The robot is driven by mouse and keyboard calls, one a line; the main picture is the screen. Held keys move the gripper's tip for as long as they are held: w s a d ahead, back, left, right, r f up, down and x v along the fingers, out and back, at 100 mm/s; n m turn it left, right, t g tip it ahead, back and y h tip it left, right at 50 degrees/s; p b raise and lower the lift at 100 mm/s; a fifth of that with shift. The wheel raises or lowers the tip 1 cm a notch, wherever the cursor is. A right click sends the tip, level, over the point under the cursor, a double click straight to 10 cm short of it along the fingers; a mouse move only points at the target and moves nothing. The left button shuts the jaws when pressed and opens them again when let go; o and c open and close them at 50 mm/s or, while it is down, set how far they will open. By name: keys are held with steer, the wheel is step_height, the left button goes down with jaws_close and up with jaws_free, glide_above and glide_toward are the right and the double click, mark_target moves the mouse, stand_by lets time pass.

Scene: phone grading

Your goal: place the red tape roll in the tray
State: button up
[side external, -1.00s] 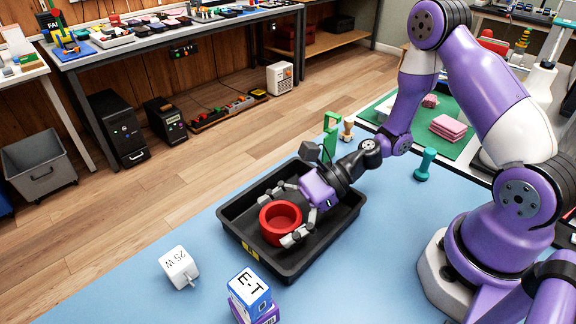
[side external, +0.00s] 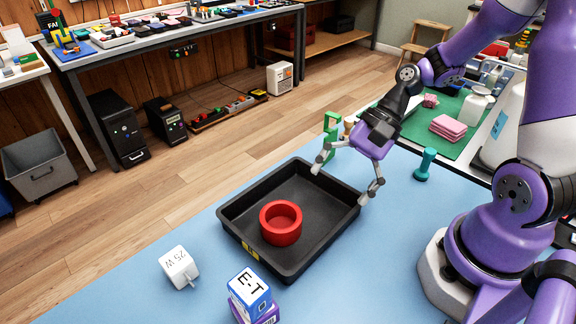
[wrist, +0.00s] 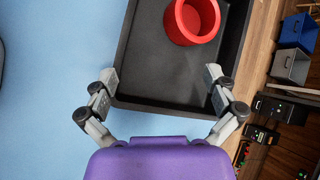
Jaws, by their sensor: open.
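The red tape roll (side external: 281,236) lies flat inside the black tray (side external: 236,218), toward its near left part and clear of my gripper. My gripper (side external: 339,180) is open and empty, raised over the tray's far right side. In the wrist view the red tape roll (wrist: 192,20) sits beyond the spread fingertips of my gripper (wrist: 162,77), at the top of the picture. The tray (wrist: 150,102) shows there too, partly cut off by the top edge.
A white 25 W cube charger (side external: 179,266) and a blue-and-white E-T box (side external: 249,290) stand left of and in front of the tray. A teal dumbbell-shaped piece (side external: 425,164) and a green clamp-like piece (side external: 331,128) stand behind it. The blue mat (side external: 370,270) right of the tray is clear.

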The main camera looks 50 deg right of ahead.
steer(key=s+d+r+n+t+h, duration=0.1)
steer(key=r+n+t+h, duration=0.1)
steer(key=r+n, duration=0.3)
steer(key=s+d+r+n+t+h, duration=0.2)
steer(key=r+n+h, duration=0.3)
steer(key=n, duration=0.3)
steer(key=shift+d+r+h, duration=0.25)
steer(key=shift+r+h, duration=0.05)
steer(key=shift+r, duration=0.5)
